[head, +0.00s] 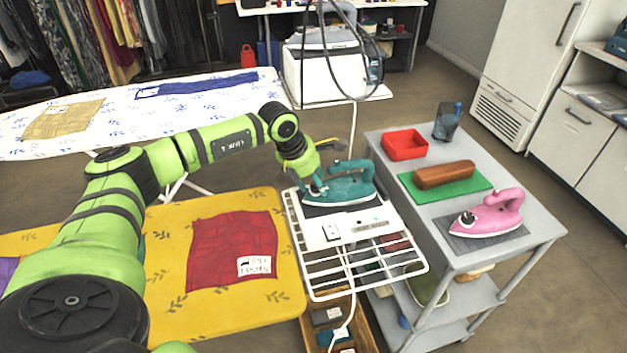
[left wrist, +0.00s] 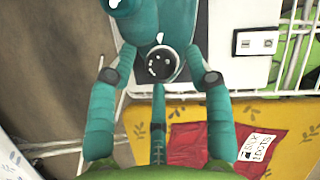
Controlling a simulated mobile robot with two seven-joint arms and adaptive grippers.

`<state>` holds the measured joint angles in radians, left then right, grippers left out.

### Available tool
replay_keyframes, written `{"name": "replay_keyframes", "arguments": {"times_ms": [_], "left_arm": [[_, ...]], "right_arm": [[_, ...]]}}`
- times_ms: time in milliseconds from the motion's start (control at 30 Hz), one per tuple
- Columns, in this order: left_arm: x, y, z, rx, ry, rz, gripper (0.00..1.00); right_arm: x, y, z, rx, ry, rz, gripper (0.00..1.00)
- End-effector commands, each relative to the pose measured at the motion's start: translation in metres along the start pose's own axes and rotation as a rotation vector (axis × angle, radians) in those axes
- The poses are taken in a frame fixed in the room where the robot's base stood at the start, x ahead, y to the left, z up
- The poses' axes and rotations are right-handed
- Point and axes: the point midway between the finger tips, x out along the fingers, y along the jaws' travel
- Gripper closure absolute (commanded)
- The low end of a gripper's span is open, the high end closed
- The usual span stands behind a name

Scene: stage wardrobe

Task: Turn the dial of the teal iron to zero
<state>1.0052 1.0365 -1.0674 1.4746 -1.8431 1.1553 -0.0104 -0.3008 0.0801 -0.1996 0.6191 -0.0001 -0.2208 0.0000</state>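The teal iron (head: 344,186) rests on the white plate at the end of the yellow ironing board. Its round black dial (left wrist: 161,63) with light marks shows in the left wrist view, where part of the teal body (left wrist: 133,25) is also seen. My left gripper (head: 316,188) is at the left end of the iron. The dial's exact setting is too small to read. My right gripper is not in view.
The white wire rack (head: 393,288) extends below the plate. A yellow ironing board (head: 165,230) with a red cloth (head: 232,245) lies left.

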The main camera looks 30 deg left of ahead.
Motion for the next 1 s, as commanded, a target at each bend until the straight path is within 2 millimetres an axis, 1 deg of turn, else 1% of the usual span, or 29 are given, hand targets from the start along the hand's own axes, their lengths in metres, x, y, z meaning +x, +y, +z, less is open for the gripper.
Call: {"name": "replay_keyframes", "arguments": {"times_ms": [33, 100, 1000], "left_arm": [[-0.0001, -0.0001, 0.0000, 0.000, 0.000, 0.000, 0.75], [-0.0001, -0.0002, 0.0000, 0.000, 0.000, -0.001, 1.00], [-0.0002, -0.0014, 0.0009, -0.032, -0.002, 0.011, 1.00]], "right_arm": [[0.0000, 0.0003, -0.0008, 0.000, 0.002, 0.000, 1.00], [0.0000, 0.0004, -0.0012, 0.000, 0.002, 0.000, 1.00], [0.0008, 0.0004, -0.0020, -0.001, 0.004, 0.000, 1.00]]}}
